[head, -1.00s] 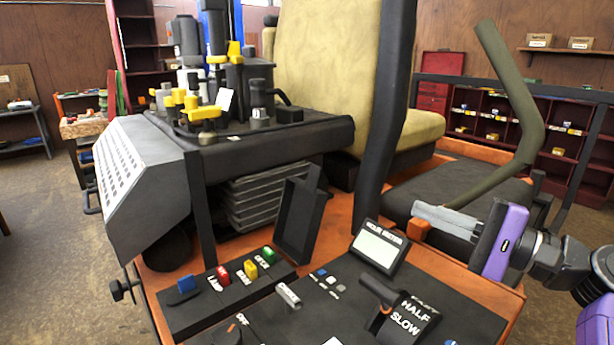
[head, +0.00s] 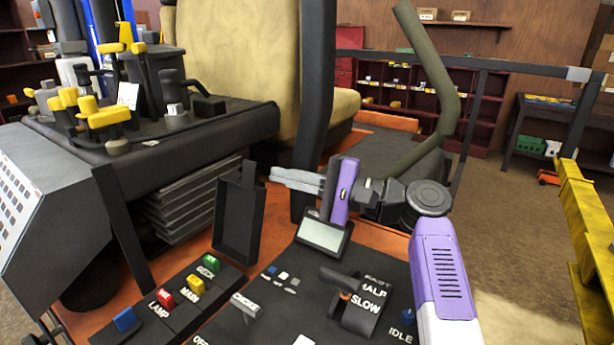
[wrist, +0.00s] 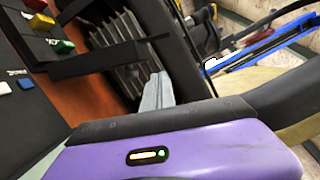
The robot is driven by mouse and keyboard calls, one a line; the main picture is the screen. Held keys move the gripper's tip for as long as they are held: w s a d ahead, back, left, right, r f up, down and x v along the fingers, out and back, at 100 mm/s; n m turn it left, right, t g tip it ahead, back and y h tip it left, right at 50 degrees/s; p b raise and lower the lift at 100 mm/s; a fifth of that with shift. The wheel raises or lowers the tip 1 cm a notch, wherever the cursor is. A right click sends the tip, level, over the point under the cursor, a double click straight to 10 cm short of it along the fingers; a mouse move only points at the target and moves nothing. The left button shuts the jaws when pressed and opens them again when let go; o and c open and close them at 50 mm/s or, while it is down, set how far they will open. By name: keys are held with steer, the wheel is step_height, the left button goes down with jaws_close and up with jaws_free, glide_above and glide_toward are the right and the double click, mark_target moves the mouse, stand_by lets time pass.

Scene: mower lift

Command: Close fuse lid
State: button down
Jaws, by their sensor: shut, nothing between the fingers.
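The fuse lid (head: 240,218) is a black, shallow tray-like cover. It stands open, nearly upright, at the rear end of the fuse box (head: 178,322). The box's blue, red, yellow and green fuses are uncovered. My gripper (head: 275,178) is shut and empty, with its grey fingers pointing left. In the head view its tips appear just right of the lid's upper edge; contact cannot be told. In the wrist view the shut fingers (wrist: 156,95) are near the lid's dark edge (wrist: 100,63), with the green fuse (wrist: 63,47) beyond to the left.
A small display (head: 325,235) stands below my gripper. A throttle lever (head: 345,280) and small buttons are on the black console. A thick black post (head: 312,120) rises behind my gripper. Yellow-handled levers (head: 105,115) stand at left. A yellow rail (head: 585,220) is at right.

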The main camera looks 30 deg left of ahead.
steer(key=shift+s+a+r+p, duration=0.2)
steer(key=shift+s+a+p, duration=0.15)
steer(key=shift+s, duration=0.35)
steer(key=shift+s+a+r+p, duration=0.25)
steer(key=shift+s+p, duration=0.15)
steer(key=shift+s, duration=0.25)
steer(key=shift+s+a+r+p, duration=0.2)
steer(key=shift+s+a+p, duration=0.15)
steer(key=shift+s, duration=0.35)
